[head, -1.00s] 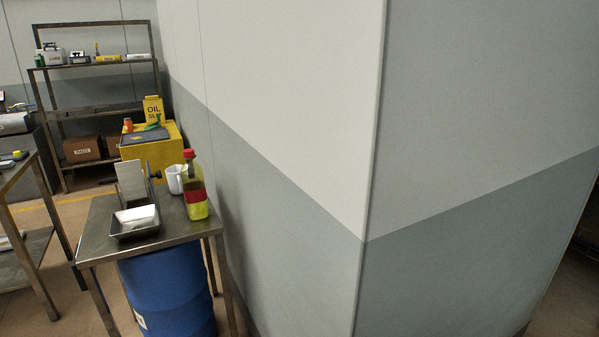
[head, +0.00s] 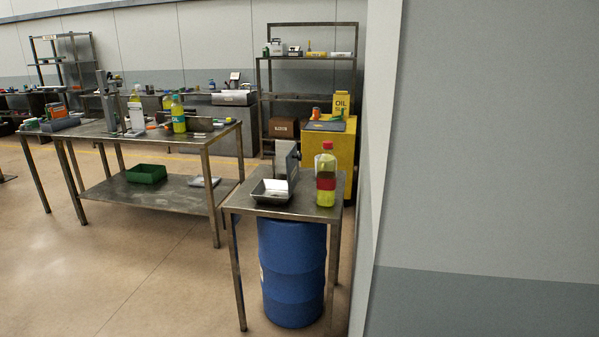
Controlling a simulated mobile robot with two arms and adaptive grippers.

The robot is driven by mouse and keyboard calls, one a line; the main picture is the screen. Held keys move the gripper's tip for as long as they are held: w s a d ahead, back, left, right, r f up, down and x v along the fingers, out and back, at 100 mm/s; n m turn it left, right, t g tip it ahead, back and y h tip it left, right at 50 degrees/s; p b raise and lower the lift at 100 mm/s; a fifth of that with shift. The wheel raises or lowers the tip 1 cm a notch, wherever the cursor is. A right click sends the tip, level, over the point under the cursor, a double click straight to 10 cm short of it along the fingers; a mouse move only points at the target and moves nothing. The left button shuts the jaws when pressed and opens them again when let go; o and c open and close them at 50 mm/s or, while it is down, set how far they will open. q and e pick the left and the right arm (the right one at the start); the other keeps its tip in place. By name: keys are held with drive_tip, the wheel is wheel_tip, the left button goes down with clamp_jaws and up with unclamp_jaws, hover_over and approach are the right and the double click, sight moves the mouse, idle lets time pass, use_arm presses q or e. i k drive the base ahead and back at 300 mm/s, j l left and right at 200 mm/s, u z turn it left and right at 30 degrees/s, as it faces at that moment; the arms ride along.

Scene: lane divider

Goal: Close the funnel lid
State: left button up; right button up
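A shallow dark-rimmed square pan (head: 271,197) with a pale inside sits on the small metal table, above the blue drum (head: 292,270). It looks like the funnel, but I cannot be sure at this size. A grey flat plate (head: 285,158) stands upright behind it and looks like a raised lid; its hinge is too small to make out. Neither my left nor my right gripper is in view.
A yellow bottle with a red band (head: 326,178) stands on the small table (head: 300,208), right of the pan. A grey wall (head: 480,150) fills the right side. A long workbench (head: 110,133) stands at left. The floor (head: 150,270) in front is open.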

sight(292, 158)
drive_tip(key=u, duration=0.15)
drive_tip(key=i+j, duration=0.15)
drive_tip(key=j, duration=0.15)
drive_tip(key=i+j+z, duration=0.1)
drive_tip(key=j, duration=0.25)
drive_tip(key=i+j, duration=0.15)
drive_tip(key=j, duration=0.2)
drive_tip(key=i+j+z, duration=0.1)
drive_tip(key=j, duration=0.2)
drive_tip(key=i+j, duration=0.1)
drive_tip(key=j, duration=0.25)
